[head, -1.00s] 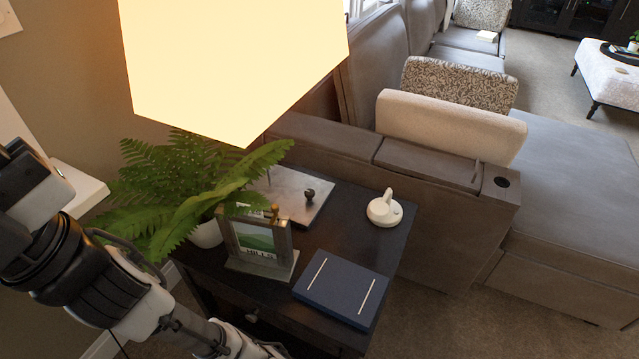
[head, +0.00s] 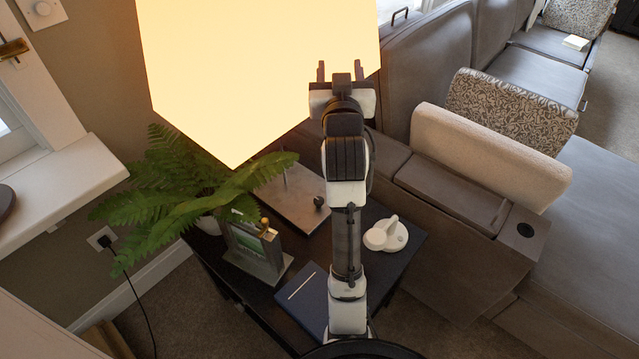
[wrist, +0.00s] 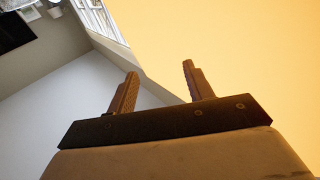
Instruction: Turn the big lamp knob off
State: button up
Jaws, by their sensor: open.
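The big lamp has a large glowing shade (head: 250,70), which is lit. Its flat grey metal base (head: 290,195) stands on the dark side table. A small dark round knob (head: 320,201) sits on the right part of the base. My gripper (head: 340,70) is raised well above the knob and overlaps the right part of the shade in the head view. Its two fingers are apart with nothing between them. In the wrist view my gripper (wrist: 160,70) points upward beside the glowing shade (wrist: 240,60). The knob is not in the wrist view.
A fern (head: 190,185) spreads over the table's left side, with a picture frame (head: 257,252) in front. A white rounded device (head: 386,235) and a navy book (head: 303,300) flank my arm. A grey sofa (head: 450,195) stands to the right.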

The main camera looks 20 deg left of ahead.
jog(key=w+d+f+m+g+h, duration=0.1)
jog(key=w+d+f+g+h, duration=0.2)
jog(key=f, duration=0.5)
jog(key=g+p, duration=0.1)
jog(key=g, duration=0.6)
send_over(319, 200)
jog(key=s+d, duration=0.1)
jog(key=d, duration=0.3)
notch_tip(319, 200, down, 14)
jog(key=s+a+f+n+g+h, duration=0.15)
jog(key=s+f+g, duration=0.3)
jog(key=f, duration=0.55)
jog(key=p+x, duration=0.2)
jog(key=x, duration=1.1)
jog(key=shift+w+d+f, duration=0.1)
jog(key=shift+w+d, duration=0.05)
jog(key=shift+w, duration=0.05)
jog(key=c, duration=1)
jog(key=shift+o, duration=0.2)
jog(key=shift+h, duration=0.25)
